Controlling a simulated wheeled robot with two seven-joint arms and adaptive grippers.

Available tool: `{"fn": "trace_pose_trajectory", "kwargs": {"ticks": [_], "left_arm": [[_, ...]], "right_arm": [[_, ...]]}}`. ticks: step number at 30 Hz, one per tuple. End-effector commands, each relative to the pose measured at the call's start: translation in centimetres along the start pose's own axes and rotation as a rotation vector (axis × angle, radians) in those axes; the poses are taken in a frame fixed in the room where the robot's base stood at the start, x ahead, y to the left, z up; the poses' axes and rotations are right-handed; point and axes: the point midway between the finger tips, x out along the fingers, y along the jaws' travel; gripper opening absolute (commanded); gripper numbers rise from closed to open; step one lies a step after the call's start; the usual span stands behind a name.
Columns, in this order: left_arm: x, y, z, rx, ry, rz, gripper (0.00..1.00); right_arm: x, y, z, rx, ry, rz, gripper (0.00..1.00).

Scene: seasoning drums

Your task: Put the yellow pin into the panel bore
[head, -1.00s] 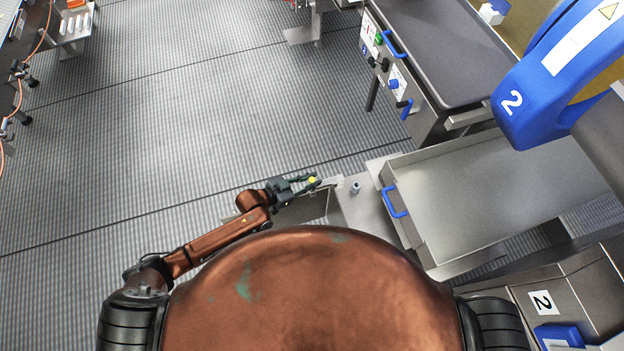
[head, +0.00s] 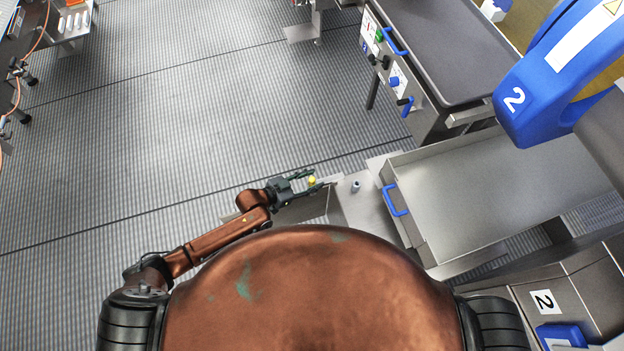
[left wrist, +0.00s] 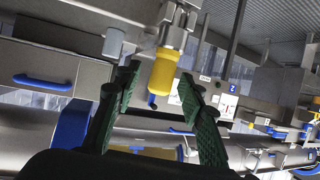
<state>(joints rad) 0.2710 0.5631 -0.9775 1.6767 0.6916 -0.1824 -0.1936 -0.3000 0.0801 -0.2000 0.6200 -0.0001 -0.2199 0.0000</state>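The yellow pin (head: 312,180) shows in the head view at the edge of a small metal plate, between the fingers of my left gripper (head: 307,180). In the left wrist view the yellow pin (left wrist: 162,75) sits against a metal fitting with a hexagonal part (left wrist: 177,25). The green fingers of my left gripper (left wrist: 160,105) are spread on both sides of it, with visible gaps. The bore itself is hidden, and I cannot tell how deep the pin sits. My right gripper is out of view.
A small grey cylinder (head: 356,186) stands on the metal surface right of the pin. A metal tray (head: 470,240) with a blue handle (head: 395,201) lies further right. A blue machine housing (head: 540,100) overhangs at the right.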

Motion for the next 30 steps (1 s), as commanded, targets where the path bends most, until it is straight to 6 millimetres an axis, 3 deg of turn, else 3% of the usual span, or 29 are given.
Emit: {"fn": "trace_pose_trajectory", "kwargs": {"ticks": [7,21,30], "left_arm": [[-1.9,-0.1,0.1,-0.001,-0.002,-0.001,0.37],[-10.7,-0.1,0.1,0.001,-0.002,0.0,0.37],[-12.0,0.0,0.0,0.0,0.0,0.0,0.37]], "right_arm": [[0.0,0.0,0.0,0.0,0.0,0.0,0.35],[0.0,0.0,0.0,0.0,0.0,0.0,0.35],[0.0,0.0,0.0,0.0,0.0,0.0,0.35]]}}
